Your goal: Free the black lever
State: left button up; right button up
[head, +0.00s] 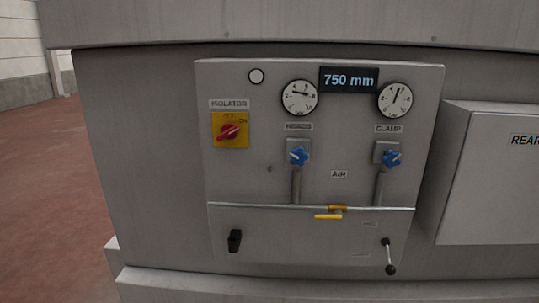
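A panel (250,180) on the grey machine carries two black-handled items near its lower edge. At lower left is a short, stubby black handle (235,240), nearly upright and tilted slightly. At lower right is a thin metal lever (388,256) with a black pivot at the top and a black ball knob at the bottom, hanging down. I cannot tell which one is the black lever or what holds it. Neither of my grippers is in the head view.
A grey box (490,180) juts out at right. Open floor (40,180) lies left.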

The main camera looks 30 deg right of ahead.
aim_at(390, 271)
jog(key=z, duration=1.8)
